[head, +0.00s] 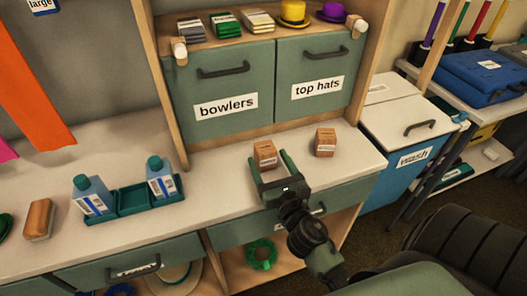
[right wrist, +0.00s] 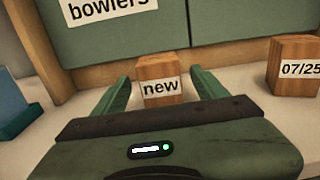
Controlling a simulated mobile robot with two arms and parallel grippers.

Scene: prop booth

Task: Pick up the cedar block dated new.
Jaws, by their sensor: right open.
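The cedar block labelled "new" (right wrist: 160,72) stands upright on the pale counter, and it also shows in the head view (head: 265,152). My right gripper (head: 269,163) is open. In the right wrist view its two fingers (right wrist: 160,78) reach forward on either side of this block, with a gap visible near each side; I cannot tell how far the tips extend along it. A second cedar block (head: 325,141) stands to the right, and its label reads "07/25" in the right wrist view (right wrist: 296,68). My left gripper is not in view.
Green cupboard doors marked "bowlers" (head: 225,95) and "top hats" (head: 318,80) rise behind the blocks. The counter between the tray and the "new" block is clear.

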